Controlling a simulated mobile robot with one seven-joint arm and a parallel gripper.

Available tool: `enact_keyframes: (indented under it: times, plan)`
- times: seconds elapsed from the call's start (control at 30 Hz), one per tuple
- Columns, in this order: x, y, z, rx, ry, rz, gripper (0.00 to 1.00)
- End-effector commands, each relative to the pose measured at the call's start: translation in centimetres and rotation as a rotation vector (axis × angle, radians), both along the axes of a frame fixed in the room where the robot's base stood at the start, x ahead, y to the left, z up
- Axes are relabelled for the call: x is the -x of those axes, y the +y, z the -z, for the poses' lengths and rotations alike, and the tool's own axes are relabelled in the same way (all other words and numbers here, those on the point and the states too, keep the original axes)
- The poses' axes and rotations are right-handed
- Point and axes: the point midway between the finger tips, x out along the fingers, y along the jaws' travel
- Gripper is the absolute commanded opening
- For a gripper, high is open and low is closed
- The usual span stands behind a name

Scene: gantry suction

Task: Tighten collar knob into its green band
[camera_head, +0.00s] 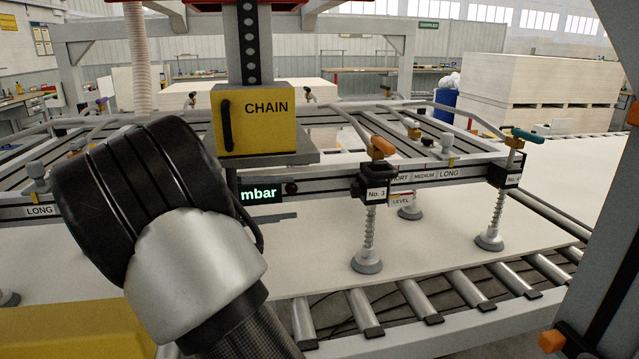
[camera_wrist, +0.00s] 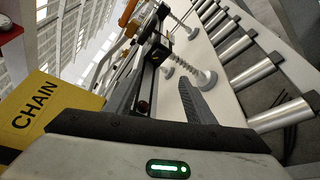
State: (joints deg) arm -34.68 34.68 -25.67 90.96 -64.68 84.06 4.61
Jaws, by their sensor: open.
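The No. 3 station (camera_head: 376,190) on the front rail has a dark clamp block, an orange lever (camera_head: 381,147) and a sprung stem with a grey suction cup (camera_head: 367,261). A LEVEL tag (camera_head: 400,200) hangs beside it. I cannot clearly make out a collar knob or a green band. My gripper (camera_wrist: 163,80) is open in the wrist view, its two dark fingers apart with nothing held. The rail, an orange lever (camera_wrist: 128,12) and a suction cup (camera_wrist: 206,78) show beyond the fingers. In the head view my arm hides most of the gripper.
A yellow CHAIN box (camera_head: 255,120) hangs above the rail, close to my wrist. A green-lit mbar display (camera_head: 259,194) sits below it. A second station with a teal lever (camera_head: 527,135) stands right. A pale board (camera_head: 450,245) lies on rollers (camera_head: 415,299) under the cups.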

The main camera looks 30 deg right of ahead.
Motion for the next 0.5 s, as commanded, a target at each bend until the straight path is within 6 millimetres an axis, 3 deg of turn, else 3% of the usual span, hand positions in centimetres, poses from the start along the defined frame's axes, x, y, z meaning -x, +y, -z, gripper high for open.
enact_keyframes:
  times: [0.03,0.23,0.5]
  plan:
    - [-0.2,0.3,-1.8,-0.012,0.049,-0.004,0.49]
    - [-0.5,-0.4,-1.3,-0.043,0.143,-0.012,0.49]
    - [-0.7,-5.2,0.1,-0.042,0.142,-0.009,0.49]
